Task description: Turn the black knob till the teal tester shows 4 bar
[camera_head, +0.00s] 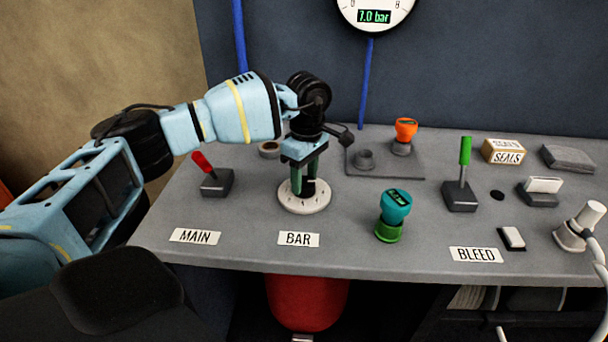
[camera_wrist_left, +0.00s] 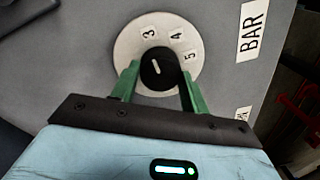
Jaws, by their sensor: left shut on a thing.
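The black knob (camera_head: 310,188) stands on a white round dial (camera_head: 302,203) behind the BAR label. The left wrist view shows the knob (camera_wrist_left: 158,68) from above, with 3, 4 and 5 visible on the dial (camera_wrist_left: 188,44). The knob's white line leans its upper end towards the 3 side. My left gripper (camera_head: 304,180) points down, its green fingers shut on the knob from both sides. The teal tester (camera_head: 396,203) sits upright in a green base to the right; its small display is unreadable here. My right gripper is not in view.
A wall gauge (camera_head: 374,14) reads 7.0 bar. A red lever (camera_head: 203,162) stands left of the dial, a green lever (camera_head: 465,152) right of the tester. An orange-topped piece (camera_head: 405,130) stands on a grey plate behind. The bench front between BAR and BLEED is clear.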

